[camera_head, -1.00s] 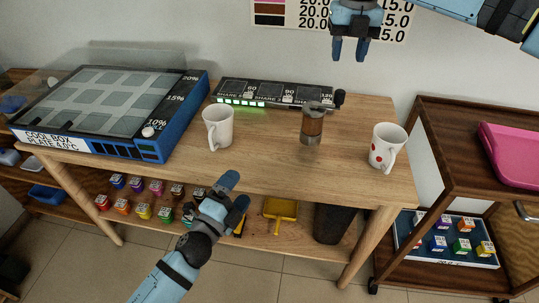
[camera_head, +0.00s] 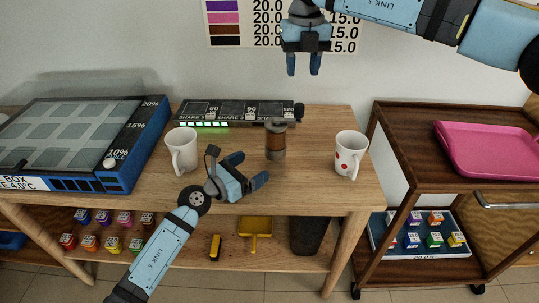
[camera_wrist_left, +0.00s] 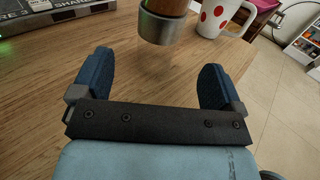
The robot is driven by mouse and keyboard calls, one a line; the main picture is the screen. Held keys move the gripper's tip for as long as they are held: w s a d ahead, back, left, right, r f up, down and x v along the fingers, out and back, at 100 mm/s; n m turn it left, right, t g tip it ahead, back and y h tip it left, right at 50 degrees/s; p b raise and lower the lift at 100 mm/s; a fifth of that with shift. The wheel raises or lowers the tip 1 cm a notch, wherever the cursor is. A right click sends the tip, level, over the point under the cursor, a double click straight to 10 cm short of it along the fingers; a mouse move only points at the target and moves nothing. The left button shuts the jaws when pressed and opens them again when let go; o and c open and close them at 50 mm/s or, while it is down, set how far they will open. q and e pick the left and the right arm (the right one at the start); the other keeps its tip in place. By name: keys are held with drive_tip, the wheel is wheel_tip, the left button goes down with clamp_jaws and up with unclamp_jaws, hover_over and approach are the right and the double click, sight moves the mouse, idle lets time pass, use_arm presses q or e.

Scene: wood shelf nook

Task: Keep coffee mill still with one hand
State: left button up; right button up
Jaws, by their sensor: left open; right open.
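The coffee mill (camera_head: 276,141) stands upright on the wooden table, a brown and grey cylinder with a dark top. In the left wrist view its lower part and grey base (camera_wrist_left: 158,27) show ahead of the fingers; its top is cut off. My left gripper (camera_head: 251,171) is open and empty over the table's front part, in front and to the left of the mill, not touching it. It also shows in the left wrist view (camera_wrist_left: 155,85). My right gripper (camera_head: 303,66) is open and empty, pointing down high above the table's back, in front of the wall.
A white mug (camera_head: 183,151) stands left of the mill, and a red-dotted mug (camera_head: 349,154) stands to its right. A dark panel (camera_head: 237,112) lies along the table's back. A blue box (camera_head: 131,150) fills the left end. A cart with a pink tray (camera_head: 490,150) stands right.

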sight(276, 152)
use_arm(q)
drive_tip(key=x, duration=0.9)
drive_tip(key=shift+w+d+f, duration=0.1)
drive_tip(key=shift+w+d, duration=0.1)
drive_tip(key=shift+d, duration=0.05)
drive_tip(key=c, duration=1.2)
use_arm(e)
drive_tip(key=shift+o, duration=1.4)
wheel_tip(276, 152, down, 12)
drive_tip(key=n, duration=1.4)
drive_tip(key=shift+r, duration=0.2)
